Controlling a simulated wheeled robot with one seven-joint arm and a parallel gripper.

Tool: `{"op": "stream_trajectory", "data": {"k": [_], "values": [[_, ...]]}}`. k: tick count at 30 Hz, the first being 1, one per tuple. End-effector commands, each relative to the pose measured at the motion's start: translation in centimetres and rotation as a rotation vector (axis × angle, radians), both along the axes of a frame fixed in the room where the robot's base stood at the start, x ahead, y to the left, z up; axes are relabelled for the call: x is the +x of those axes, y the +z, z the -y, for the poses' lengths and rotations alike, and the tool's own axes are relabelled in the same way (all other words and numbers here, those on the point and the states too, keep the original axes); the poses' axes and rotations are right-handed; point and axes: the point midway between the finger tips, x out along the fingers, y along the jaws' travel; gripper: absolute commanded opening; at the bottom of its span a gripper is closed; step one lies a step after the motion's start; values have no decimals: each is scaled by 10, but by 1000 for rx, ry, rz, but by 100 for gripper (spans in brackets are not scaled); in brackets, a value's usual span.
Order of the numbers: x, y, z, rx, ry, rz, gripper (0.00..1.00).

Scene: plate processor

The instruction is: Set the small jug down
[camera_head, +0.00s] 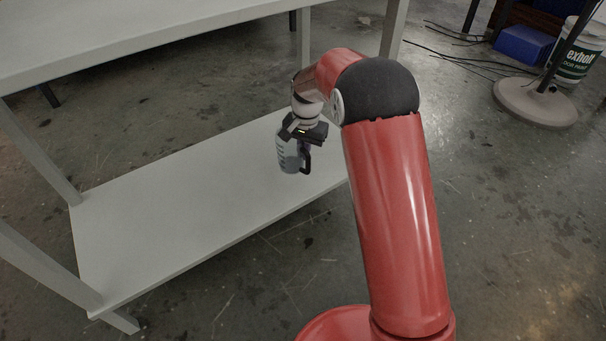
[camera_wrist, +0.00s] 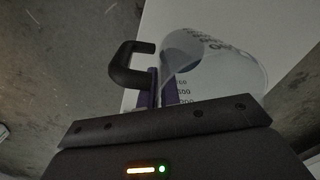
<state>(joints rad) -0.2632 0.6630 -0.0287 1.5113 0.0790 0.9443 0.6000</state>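The small jug (camera_head: 287,155) is clear, with dark printed markings and a black handle on its right side in the head view. It looks about upright at the right end of the lower white shelf (camera_head: 190,205). I cannot tell whether its base touches the shelf. My gripper (camera_head: 301,143) is above it, pointing down. In the wrist view the jug (camera_wrist: 228,75) opens toward the camera, its black handle at the left. The purple fingers of my gripper (camera_wrist: 159,92) are close together at the jug's wall, which appears pinched between them. The fingertips are partly hidden.
Grey legs (camera_head: 40,155) stand at the corners. The lower shelf is bare left of the jug. A round stand base (camera_head: 535,103), paint bucket (camera_head: 580,55) and blue box (camera_head: 524,44) are at the far right.

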Motion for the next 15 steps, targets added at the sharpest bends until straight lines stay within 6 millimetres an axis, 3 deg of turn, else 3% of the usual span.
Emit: {"op": "stream_trajectory", "data": {"k": [3, 11, 15], "values": [[0, -26, 0, -1, 0, -1, 0], [0, -44, 0, 1, 1, 1, 0], [0, -63, 0, 0, 1, -1, 0]]}}
